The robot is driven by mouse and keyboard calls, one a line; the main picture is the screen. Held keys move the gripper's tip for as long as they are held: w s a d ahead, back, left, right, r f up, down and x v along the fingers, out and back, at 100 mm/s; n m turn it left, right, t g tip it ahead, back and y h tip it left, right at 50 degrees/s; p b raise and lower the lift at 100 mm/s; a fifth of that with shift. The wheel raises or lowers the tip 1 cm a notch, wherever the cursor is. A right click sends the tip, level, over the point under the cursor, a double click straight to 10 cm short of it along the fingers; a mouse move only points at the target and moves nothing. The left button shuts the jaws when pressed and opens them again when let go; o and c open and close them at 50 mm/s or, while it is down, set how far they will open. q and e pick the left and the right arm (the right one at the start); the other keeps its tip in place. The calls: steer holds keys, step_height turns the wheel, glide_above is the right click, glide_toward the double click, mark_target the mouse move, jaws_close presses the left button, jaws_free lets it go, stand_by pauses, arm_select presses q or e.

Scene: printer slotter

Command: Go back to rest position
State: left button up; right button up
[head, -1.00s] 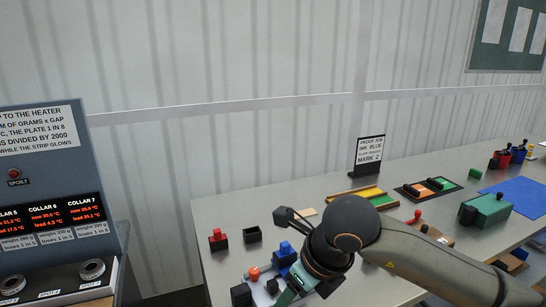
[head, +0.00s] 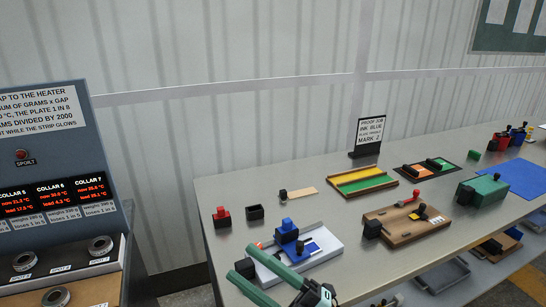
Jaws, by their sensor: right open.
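My right gripper (head: 242,263) shows at the bottom of the head view. Its two long green fingers are spread apart, with nothing visibly held between them. It is in front of a white-based device (head: 325,243) with blue blocks (head: 287,232) on it, and its fingers overlap the device's near left side in the picture. I cannot tell whether they touch. A black block (head: 244,267) shows near the fingertips. My left gripper is not in view.
A brown wooden board (head: 405,229), a green-and-yellow tray (head: 362,182) and a green box (head: 482,190) stand on the grey table (head: 225,185). A sign (head: 369,135) stands at the back. A heater panel (head: 50,190) with collars is at the left.

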steer(key=w+d+f+m+t+h, duration=0.1)
steer(key=d+f+m+t+h, duration=0.2)
steer(key=d+f+m+h, duration=0.55)
steer(key=d+f+m+t+h, duration=0.3)
steer(key=d+f+m+h, duration=0.3)
steer(key=f+m, duration=0.5)
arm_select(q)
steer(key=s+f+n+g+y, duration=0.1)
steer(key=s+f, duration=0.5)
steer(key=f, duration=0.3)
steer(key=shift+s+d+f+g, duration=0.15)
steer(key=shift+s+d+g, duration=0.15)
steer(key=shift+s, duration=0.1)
arm_select(e)
steer(key=s+d+f+m+g+h, duration=0.2)
steer(key=s+f+g, duration=0.1)
steer(key=s+f, duration=0.4)
steer(key=s+d+f+m+g+h, duration=0.2)
steer(key=s+f, duration=0.4)
steer(key=f, duration=0.5)
steer(key=shift+s+d+g, duration=0.35)
steer(key=shift+d+g, duration=0.35)
steer(key=shift+g, duration=0.1)
